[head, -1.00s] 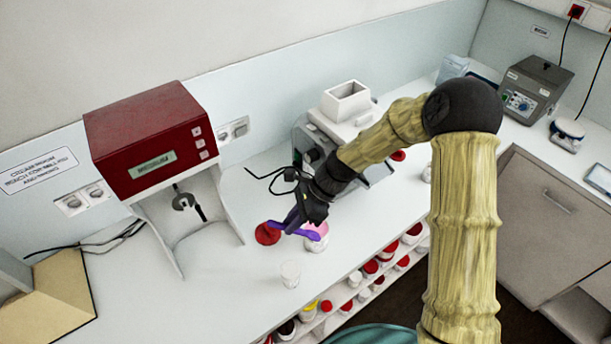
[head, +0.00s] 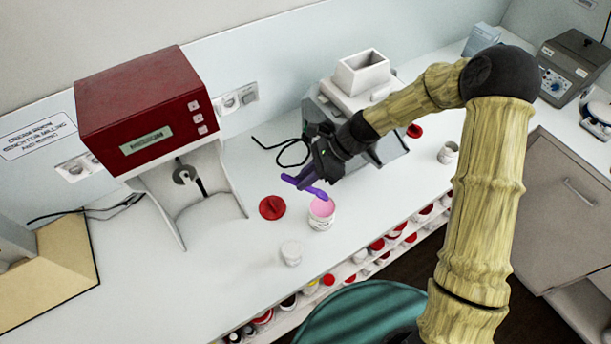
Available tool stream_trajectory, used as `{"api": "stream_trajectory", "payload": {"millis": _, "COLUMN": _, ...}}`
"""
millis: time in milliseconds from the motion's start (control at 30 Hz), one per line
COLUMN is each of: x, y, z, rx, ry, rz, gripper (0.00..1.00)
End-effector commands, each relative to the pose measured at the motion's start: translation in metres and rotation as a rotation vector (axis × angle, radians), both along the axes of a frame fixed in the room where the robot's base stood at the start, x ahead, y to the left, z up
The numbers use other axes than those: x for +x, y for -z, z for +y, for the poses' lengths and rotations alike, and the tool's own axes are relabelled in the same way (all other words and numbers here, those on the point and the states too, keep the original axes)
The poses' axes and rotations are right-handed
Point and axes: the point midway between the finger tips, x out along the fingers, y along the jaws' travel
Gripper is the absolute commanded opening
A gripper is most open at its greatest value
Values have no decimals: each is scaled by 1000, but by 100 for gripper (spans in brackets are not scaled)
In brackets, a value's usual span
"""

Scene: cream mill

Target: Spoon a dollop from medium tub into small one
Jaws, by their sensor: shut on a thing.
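The medium tub (head: 321,222) is white and open on the counter, with pink cream visible inside. The small tub (head: 291,254) is white and stands in front of it, to the left; I cannot make out its contents. My gripper (head: 308,177) is shut on a purple spoon (head: 314,190) and holds it just above and behind the medium tub. The spoon slants down to the right, its low end near the tub's rim. I cannot tell whether cream is on it.
A red lid (head: 272,207) lies left of the medium tub. A red-topped machine (head: 145,110) stands at left and a grey-white mill (head: 362,85) behind my gripper. Another white tub (head: 448,153) stands at right. A shelf of tubs (head: 385,243) runs below the counter's front edge.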

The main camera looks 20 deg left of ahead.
Motion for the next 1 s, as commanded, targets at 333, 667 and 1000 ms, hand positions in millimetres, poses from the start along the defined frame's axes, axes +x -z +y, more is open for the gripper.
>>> {"api": "stream_trajectory", "payload": {"millis": 333, "x": 0, "y": 24, "z": 0, "rx": 0, "ry": 0, "rz": 0, "gripper": 0}}
{"api": "stream_trajectory", "payload": {"millis": 667, "x": 2, "y": 44, "z": -3, "rx": 0, "ry": 7, "rz": 2, "gripper": 0}}
{"api": "stream_trajectory", "payload": {"millis": 1000, "x": 1, "y": 65, "z": -1, "rx": -1, "ry": 4, "rz": 1, "gripper": 0}}
